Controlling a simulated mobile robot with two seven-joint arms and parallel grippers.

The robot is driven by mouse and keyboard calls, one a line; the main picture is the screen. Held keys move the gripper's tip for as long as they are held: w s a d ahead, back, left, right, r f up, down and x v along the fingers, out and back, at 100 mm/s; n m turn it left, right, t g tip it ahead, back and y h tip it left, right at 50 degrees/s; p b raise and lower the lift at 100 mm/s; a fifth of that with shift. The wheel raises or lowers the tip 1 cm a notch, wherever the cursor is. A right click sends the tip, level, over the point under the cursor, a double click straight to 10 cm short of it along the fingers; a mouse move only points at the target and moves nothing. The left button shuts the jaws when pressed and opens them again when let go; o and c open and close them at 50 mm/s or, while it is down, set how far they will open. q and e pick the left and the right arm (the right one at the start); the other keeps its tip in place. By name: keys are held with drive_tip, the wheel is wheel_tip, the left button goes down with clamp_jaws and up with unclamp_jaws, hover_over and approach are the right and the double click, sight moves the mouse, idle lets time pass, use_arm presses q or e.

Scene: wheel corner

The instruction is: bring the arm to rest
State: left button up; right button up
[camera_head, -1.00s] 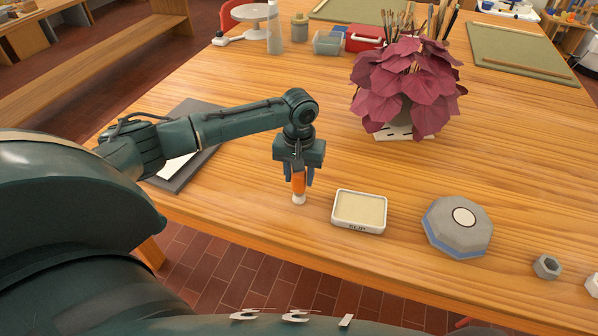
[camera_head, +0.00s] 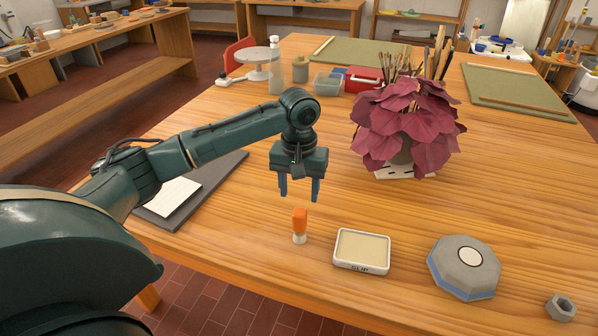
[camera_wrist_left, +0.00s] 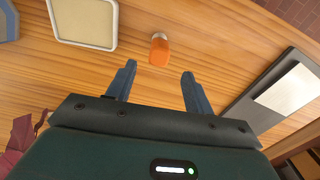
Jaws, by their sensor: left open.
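My left gripper (camera_head: 299,190) is open and empty, with its fingers pointing down above the wooden table. An orange object with a white lower end (camera_head: 300,225) stands upright on the table below and in front of the fingers, apart from them. In the left wrist view the orange object (camera_wrist_left: 160,50) shows beyond the two open fingertips (camera_wrist_left: 158,75). My left arm reaches in from the left. My right gripper is in neither view.
Right of the orange object are a shallow labelled tray (camera_head: 362,265), a grey octagonal block (camera_head: 464,283) and a hex nut (camera_head: 561,307). A purple-leaved plant (camera_head: 405,120) stands behind. A dark board with white paper (camera_head: 190,190) lies left. Table between board and plant is mostly clear.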

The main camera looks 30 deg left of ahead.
use_arm(q)
wheel_tip(320, 180, up, 5)
drive_tip(key=shift+f, duration=0.1)
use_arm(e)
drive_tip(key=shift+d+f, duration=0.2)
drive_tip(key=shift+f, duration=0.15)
use_arm(q)
drive_tip(key=s+d+f+m+t+h, duration=0.2)
drive_tip(key=s+d+f+m, duration=0.4)
drive_tip(key=s+d+f, duration=0.75)
drive_tip(key=s+a+f+t+y, duration=0.2)
drive_tip(key=s+a, duration=0.2)
drive_tip(key=s, duration=0.8)
drive_tip(key=w+d+f+t+h+p, duration=0.3)
drive_tip(key=w+d+t, duration=0.3)
drive_tip(key=shift+w+d+m+t+p, duration=0.3)
drive_tip(key=shift+m+p, duration=0.05)
drive_tip(key=shift+m, duration=0.05)
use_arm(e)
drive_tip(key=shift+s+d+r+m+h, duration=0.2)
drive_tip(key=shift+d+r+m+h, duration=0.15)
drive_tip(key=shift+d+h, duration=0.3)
use_arm(q)
drive_tip(key=shift+f, duration=0.1)
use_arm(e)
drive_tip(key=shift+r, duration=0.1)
